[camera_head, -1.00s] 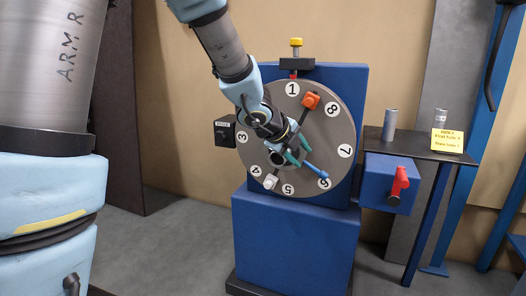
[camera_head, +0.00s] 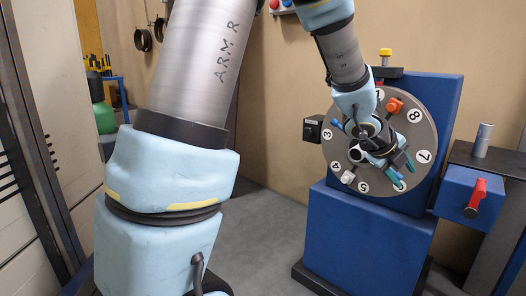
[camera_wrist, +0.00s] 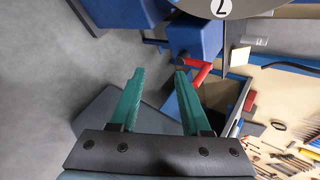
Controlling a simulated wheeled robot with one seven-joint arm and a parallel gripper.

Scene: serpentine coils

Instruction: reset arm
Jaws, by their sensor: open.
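My gripper (camera_head: 403,174) is open in front of the lower right of the grey numbered dial (camera_head: 427,128) in the head view. Its two green fingers also show in the wrist view (camera_wrist: 160,75), apart with nothing between them. My arm hides the dial's centre. An orange knob (camera_head: 394,105) sits between 1 and 8, a white knob (camera_head: 348,177) is at the lower left, and a blue handle tip (camera_head: 338,124) shows at the upper left. I cannot tell whether my gripper touches the dial. In the wrist view, the dial's edge (camera_wrist: 262,6) shows at the top.
A blue box with a red handle (camera_head: 477,193) is right of the dial, and the red handle also shows in the wrist view (camera_wrist: 196,74). A grey cylinder (camera_head: 482,140) stands on the dark side table (camera_head: 500,162). Grey floor (camera_head: 265,215) lies left of the blue stand.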

